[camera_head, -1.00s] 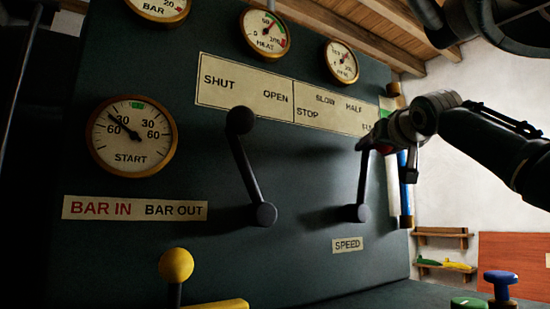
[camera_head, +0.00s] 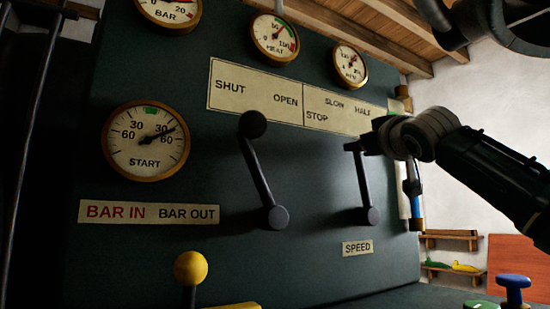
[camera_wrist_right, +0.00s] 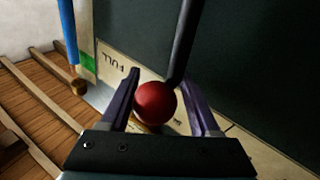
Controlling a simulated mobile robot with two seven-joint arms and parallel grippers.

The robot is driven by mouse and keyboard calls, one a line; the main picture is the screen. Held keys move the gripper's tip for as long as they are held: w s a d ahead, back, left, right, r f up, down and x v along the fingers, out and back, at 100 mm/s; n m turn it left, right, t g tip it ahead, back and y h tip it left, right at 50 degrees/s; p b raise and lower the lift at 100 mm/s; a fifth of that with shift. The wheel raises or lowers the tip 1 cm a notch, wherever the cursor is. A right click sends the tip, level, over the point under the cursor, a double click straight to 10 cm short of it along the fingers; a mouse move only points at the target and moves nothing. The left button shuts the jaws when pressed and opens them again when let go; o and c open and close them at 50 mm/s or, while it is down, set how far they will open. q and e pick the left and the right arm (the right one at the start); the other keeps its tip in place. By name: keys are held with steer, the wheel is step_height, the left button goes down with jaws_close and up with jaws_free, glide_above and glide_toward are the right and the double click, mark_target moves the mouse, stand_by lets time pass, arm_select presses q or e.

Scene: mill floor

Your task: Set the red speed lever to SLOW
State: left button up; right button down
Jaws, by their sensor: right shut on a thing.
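The speed lever (camera_head: 363,185) has a dark rod rising from a round pivot above the SPEED label (camera_head: 358,247). It leans a little left, its top below the space between SLOW and HALF on the scale plate (camera_head: 315,122). Its red ball knob (camera_wrist_right: 155,102) shows between the fingers in the right wrist view; in the head view the gripper hides it. My right gripper (camera_head: 358,147) is shut on this knob, coming from the right. FULL shows upside down in the wrist view. My left gripper is not in view.
A second dark lever (camera_head: 262,170) with a black knob stands left, under SHUT and OPEN. A yellow knob (camera_head: 190,268) is at lower left. A blue-handled rod (camera_head: 413,190) hangs by the panel's right edge. Dials line the panel's top, with a START dial (camera_head: 146,140) at left.

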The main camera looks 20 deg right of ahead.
steer(key=shift+c, duration=1.5)
jaws_free()
steer(key=shift+d, duration=0.1)
steer(key=shift+s, duration=0.1)
steer(key=v, duration=1)
steer(key=shift+d, duration=0.1)
